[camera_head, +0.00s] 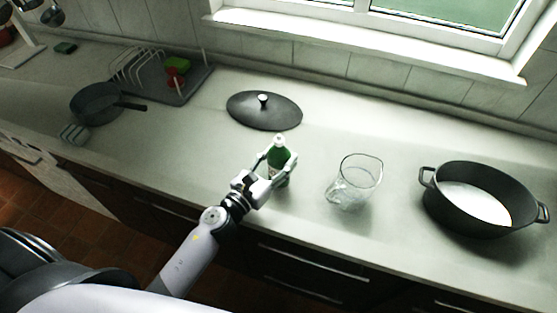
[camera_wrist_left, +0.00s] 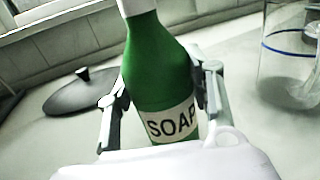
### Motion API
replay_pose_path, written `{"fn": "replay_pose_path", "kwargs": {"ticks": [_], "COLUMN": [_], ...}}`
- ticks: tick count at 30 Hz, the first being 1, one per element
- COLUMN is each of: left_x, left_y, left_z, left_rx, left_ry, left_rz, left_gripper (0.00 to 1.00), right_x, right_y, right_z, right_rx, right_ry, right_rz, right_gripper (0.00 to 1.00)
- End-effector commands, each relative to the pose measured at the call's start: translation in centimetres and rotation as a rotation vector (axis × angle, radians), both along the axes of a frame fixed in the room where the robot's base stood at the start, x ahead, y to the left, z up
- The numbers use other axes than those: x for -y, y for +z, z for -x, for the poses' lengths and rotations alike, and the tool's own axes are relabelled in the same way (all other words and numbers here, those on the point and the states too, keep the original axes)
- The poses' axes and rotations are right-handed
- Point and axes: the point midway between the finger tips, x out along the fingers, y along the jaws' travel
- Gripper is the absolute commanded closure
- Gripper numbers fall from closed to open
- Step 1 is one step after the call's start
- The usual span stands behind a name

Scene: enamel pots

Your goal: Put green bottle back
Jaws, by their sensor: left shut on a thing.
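The green bottle (camera_head: 279,157) has a white cap and stands upright over the middle of the counter, near its front edge. In the left wrist view the bottle (camera_wrist_left: 158,62) fills the middle and carries a white label that reads SOAP. My left gripper (camera_head: 275,166) is shut on the bottle, with one finger on each side of its body; the fingers also show in the left wrist view (camera_wrist_left: 163,98). The bottle's base is hidden, so I cannot tell whether it touches the counter. My right gripper is not in view.
A clear glass jar (camera_head: 356,182) stands right of the bottle, and a black two-handled pot (camera_head: 480,200) stands farther right. A black lid (camera_head: 264,110) lies behind the bottle. A dish rack tray (camera_head: 196,85) and a black pan (camera_head: 95,103) are at the left. Bare counter lies between lid and jar.

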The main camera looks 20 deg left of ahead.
Motion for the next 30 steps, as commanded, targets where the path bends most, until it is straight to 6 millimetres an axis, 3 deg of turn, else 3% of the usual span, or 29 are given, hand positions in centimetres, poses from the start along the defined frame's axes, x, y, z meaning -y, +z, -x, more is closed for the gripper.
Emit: {"fn": "replay_pose_path", "kwargs": {"ticks": [7, 8, 16, 29, 30], "left_x": [-0.01, -0.01, -0.01, -0.01, -0.21], "left_y": [-0.3, -0.35, -0.24, 0.46, -0.13], "left_z": [-0.04, -0.02, -0.02, -0.03, 0.56], "left_rx": [0.002, 0.001, 0.0, 0.001, -0.001], "left_ry": [0.0, 0.0, 0.0, 0.001, 0.001], "left_rz": [0.0, -0.001, 0.0, 0.0, -0.001], "left_gripper": [0.9, 0.52, 0.34, 0.32, 0.32], "right_x": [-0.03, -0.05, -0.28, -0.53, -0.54], "right_y": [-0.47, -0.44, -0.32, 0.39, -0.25], "right_z": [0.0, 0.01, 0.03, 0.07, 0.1], "right_rx": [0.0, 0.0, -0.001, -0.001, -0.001], "right_ry": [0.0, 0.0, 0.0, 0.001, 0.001], "right_rz": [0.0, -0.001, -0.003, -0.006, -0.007], "right_gripper": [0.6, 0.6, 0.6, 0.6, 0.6]}}
